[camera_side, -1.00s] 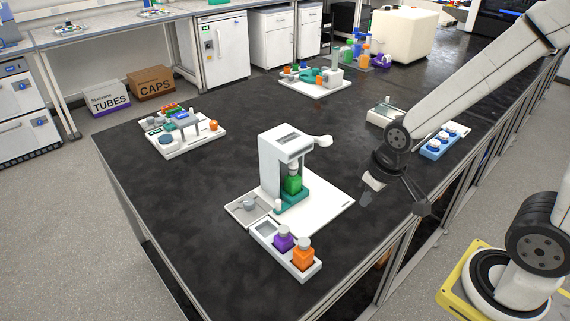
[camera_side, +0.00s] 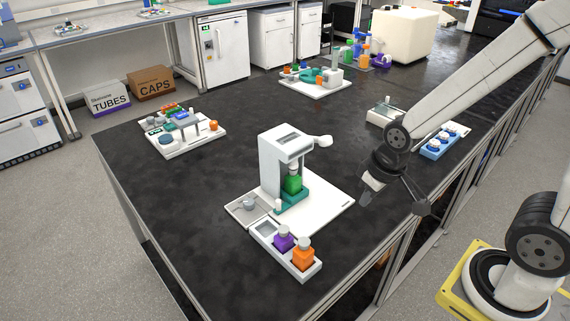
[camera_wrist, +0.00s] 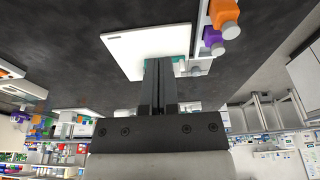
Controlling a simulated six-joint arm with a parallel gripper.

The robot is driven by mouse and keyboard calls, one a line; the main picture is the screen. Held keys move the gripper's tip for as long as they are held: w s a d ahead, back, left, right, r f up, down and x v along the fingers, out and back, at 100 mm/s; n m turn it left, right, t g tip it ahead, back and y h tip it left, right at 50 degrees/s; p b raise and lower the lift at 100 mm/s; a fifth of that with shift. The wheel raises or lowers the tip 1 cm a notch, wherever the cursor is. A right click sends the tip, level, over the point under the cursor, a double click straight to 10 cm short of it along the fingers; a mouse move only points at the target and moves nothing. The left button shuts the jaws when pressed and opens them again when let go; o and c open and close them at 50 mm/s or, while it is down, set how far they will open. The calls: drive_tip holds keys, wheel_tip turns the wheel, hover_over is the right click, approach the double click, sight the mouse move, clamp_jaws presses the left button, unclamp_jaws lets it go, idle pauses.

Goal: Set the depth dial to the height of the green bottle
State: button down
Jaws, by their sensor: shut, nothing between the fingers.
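A green bottle (camera_side: 293,184) stands upright in a teal holder (camera_side: 291,200) under the head of a white press-like device (camera_side: 271,165). A small grey round knob (camera_side: 249,204) sits on the left part of the device's base; I cannot read any marks on it or tell for sure that it is the depth dial. A pale lever (camera_side: 319,142) sticks out at the head's right. My gripper (camera_side: 364,199) is shut and empty, to the right of the white base plate and apart from it.
A white tray (camera_side: 311,272) in front of the device holds a purple bottle (camera_side: 283,240) and an orange bottle (camera_side: 303,257). A blue rack (camera_side: 440,143) lies behind my gripper, and another loaded tray (camera_side: 183,138) stands at left.

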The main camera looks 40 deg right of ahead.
drive_tip(key=c, duration=1.3)
unclamp_jaws()
drive_tip(key=o, duration=1.1)
drive_tip(key=shift+r, duration=0.3)
drive_tip(key=shift+c, duration=0.2)
drive_tip(key=shift+w+v, duration=0.25)
drive_tip(key=shift+v, duration=0.9)
drive_tip(key=shift+w+v, duration=0.25)
drive_tip(key=shift+v, duration=0.9)
drive_tip(key=m+g, duration=0.2)
drive_tip(key=g, duration=0.1)
hover_over(249, 202)
wheel_tip(249, 202, down, 14)
drive_tip(key=shift+w+d+f, duration=0.1)
drive_tip(key=shift+f, duration=0.1)
drive_tip(key=shift+f, duration=0.1)
drive_tip(key=shift+f, duration=3.75)
